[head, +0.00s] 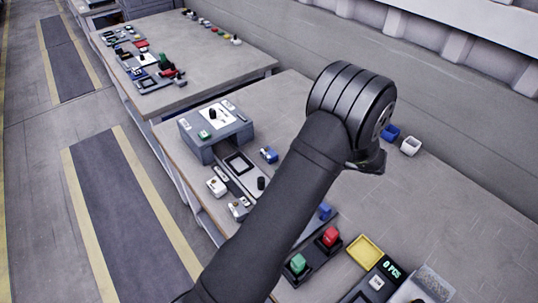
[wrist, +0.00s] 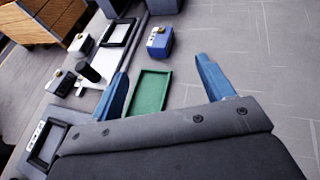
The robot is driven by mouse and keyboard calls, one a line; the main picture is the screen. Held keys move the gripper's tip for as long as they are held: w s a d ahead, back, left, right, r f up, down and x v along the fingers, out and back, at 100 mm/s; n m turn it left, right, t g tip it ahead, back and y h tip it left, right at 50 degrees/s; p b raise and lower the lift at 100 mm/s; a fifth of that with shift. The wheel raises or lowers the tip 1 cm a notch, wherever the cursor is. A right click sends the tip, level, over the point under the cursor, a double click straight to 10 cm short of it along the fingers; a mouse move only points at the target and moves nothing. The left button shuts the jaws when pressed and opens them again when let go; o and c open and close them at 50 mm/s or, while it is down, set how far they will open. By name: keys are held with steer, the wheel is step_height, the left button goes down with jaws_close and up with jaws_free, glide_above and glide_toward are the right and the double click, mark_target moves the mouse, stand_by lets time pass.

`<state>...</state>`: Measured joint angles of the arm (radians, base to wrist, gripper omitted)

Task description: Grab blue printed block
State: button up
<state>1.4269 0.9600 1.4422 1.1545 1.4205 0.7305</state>
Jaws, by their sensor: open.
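A blue block (wrist: 160,42) with a pale face and a small dark-and-gold detail stands on the grey table in the wrist view, beyond my fingertips. A similar small blue block (head: 269,155) shows beside the grey station in the head view. My gripper (wrist: 162,66) is open, its two blue fingers spread wide with nothing held between them. A green tray (wrist: 150,92) lies below, between the fingers in the picture. In the head view my dark arm hides most of my gripper; a small blue patch by the arm cannot be told clearly.
Two small white blocks (wrist: 62,82) and a black cylinder (wrist: 88,71) stand left of the fingers. A grey station (head: 217,130), green button (head: 298,263), red button (head: 330,236) and yellow tray (head: 365,250) share the table. The table's right side is mostly clear.

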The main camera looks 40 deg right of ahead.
glide_toward(269, 151)
steer(key=x, duration=0.3)
steer(key=shift+w+a, duration=0.1)
steer(key=shift+w, duration=0.1)
steer(key=x, duration=0.5)
steer(key=shift+s+f, duration=0.15)
steer(key=c, duration=1.4)
steer(key=shift+o, duration=0.2)
